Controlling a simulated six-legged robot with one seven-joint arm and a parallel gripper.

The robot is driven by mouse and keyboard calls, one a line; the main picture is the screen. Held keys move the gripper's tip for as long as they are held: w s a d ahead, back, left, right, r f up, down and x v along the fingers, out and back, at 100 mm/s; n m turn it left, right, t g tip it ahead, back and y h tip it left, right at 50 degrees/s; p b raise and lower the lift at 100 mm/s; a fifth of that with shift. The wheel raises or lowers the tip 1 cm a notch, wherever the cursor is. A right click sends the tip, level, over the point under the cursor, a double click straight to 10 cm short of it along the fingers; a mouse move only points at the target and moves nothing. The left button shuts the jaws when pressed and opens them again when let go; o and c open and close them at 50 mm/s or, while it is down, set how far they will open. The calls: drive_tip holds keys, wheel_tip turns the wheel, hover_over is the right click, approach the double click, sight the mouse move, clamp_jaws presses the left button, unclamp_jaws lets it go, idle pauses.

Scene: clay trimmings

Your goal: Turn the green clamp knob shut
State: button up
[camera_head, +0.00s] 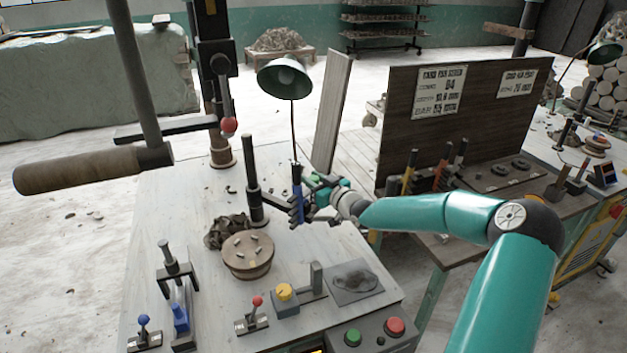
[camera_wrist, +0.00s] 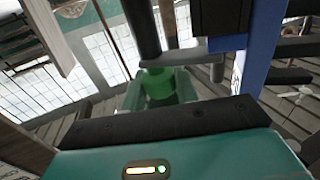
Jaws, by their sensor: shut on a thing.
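The green clamp knob (camera_wrist: 158,86) shows in the middle of the wrist view, below a dark upright post (camera_wrist: 141,28). My gripper (camera_wrist: 160,98) is shut around it, with the palm filling the bottom of that view. In the head view my gripper (camera_head: 308,198) is at the back right of the pale worktable (camera_head: 205,290), beside a blue upright bar (camera_head: 297,178). The arm and gripper hide most of the knob there, and I cannot tell how far it is turned.
A dark post (camera_head: 251,178) stands left of my gripper. A round wooden disc (camera_head: 247,252), a yellow knob (camera_head: 284,291), a red-tipped lever (camera_head: 257,302) and a button box (camera_head: 375,335) are nearer. A lamp (camera_head: 286,76) and dark board (camera_head: 455,125) stand behind.

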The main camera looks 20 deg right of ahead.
drive_tip(key=shift+r+n+y, duration=0.1)
drive_tip(key=shift+n+y, duration=0.2)
drive_tip(key=o, duration=1)
drive_tip(key=shift+c, duration=0.2)
drive_tip(key=shift+s, duration=0.1)
drive_tip(key=v, duration=1.3)
drive_tip(key=shift+s, duration=0.25)
drive_tip(key=shift+d, duration=0.1)
